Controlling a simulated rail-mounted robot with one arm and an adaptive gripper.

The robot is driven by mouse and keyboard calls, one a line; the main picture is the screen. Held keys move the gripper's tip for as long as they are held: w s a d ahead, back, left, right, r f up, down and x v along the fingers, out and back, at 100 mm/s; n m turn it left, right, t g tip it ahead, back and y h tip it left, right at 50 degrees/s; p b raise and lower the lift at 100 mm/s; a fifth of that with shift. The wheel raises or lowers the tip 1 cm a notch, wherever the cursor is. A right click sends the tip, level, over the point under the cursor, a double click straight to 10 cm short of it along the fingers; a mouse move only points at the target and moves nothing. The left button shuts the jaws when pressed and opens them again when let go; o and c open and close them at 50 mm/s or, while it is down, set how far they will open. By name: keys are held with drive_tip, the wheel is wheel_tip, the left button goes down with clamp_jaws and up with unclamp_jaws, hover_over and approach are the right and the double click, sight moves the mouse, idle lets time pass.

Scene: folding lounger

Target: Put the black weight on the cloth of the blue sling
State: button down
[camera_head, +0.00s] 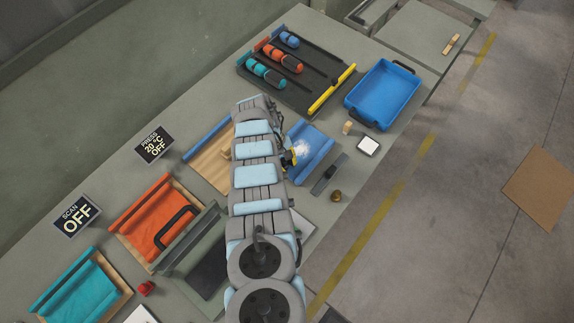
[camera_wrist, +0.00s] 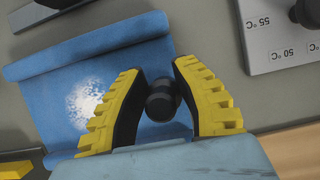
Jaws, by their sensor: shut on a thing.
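The blue sling's cloth (camera_head: 318,150) lies right of my arm in the head view, with a bright whitish patch on it. In the wrist view the blue cloth (camera_wrist: 60,80) fills the left and centre, with a rolled far edge. My gripper (camera_wrist: 160,88) has yellow and black fingers and is shut on the black weight (camera_wrist: 161,102), a small dark cylinder. In the wrist view the weight overlaps the cloth's right part; whether it touches is unclear. In the head view my gripper (camera_head: 291,157) is at the cloth's left side, and my arm hides part of the sling.
An orange sling (camera_head: 152,222) and a teal sling (camera_head: 80,298) lie at lower left. A rack (camera_head: 262,88) of coloured rolls and a blue tray (camera_head: 383,95) stand farther back. A temperature-marked plate (camera_wrist: 277,40) is beside the cloth. A small white-topped box (camera_head: 368,146) stands right.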

drive_tip(key=shift+f+b, duration=0.55)
drive_tip(key=shift+b, duration=0.05)
idle(0.3)
drive_tip(key=c, duration=0.8)
unclamp_jaws()
drive_tip(key=shift+r, duration=0.1)
drive_tip(key=v, duration=1.1)
drive_tip(key=shift+r, duration=0.4)
drive_tip(key=shift+w+a, duration=0.1)
